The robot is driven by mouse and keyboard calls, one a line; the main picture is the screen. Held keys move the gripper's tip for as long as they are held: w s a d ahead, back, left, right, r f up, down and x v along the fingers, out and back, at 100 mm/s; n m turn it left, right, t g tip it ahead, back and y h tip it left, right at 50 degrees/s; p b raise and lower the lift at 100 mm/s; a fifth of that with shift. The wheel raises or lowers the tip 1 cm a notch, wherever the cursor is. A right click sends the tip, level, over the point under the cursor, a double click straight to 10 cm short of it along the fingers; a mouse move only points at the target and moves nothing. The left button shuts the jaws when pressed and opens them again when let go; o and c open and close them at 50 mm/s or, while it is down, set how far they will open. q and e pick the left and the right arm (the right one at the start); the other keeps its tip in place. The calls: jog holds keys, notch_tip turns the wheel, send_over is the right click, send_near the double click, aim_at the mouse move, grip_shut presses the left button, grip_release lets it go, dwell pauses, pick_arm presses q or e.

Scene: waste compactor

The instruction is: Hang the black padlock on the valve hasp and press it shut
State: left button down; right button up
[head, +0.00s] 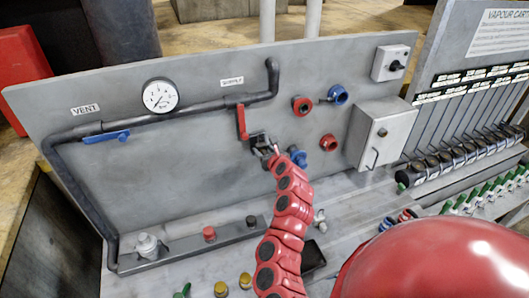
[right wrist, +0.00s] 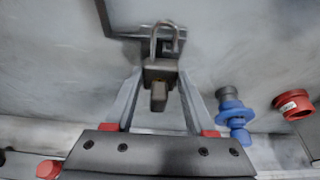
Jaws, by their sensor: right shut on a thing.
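The black padlock (right wrist: 160,72) is between the fingers of my right gripper (right wrist: 160,88) in the right wrist view, with its steel shackle (right wrist: 154,38) pointing up. The shackle is in front of a dark bracket at the pipe; I cannot tell whether it passes through the hasp or is pressed shut. In the head view my right gripper (head: 264,146) is at the panel, just below the red valve handle (head: 241,122) on the SUPPLY pipe. The handle hangs down across the pipe. The hasp is too small to make out. My left gripper is not in view.
A gauge (head: 160,95) and a blue VENT handle (head: 107,136) are on the left of the panel. Red and blue couplings (head: 302,105) and a grey box (head: 381,133) are to the right. The bench holds buttons (head: 209,234).

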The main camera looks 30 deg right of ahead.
jog(key=shift+w+d, duration=0.25)
jog(key=shift+w, duration=0.7)
jog(key=shift+w, duration=0.15)
jog(key=shift+f, duration=0.15)
dwell(0.3)
jog(key=o, duration=1.3)
jog(key=shift+c, duration=0.5)
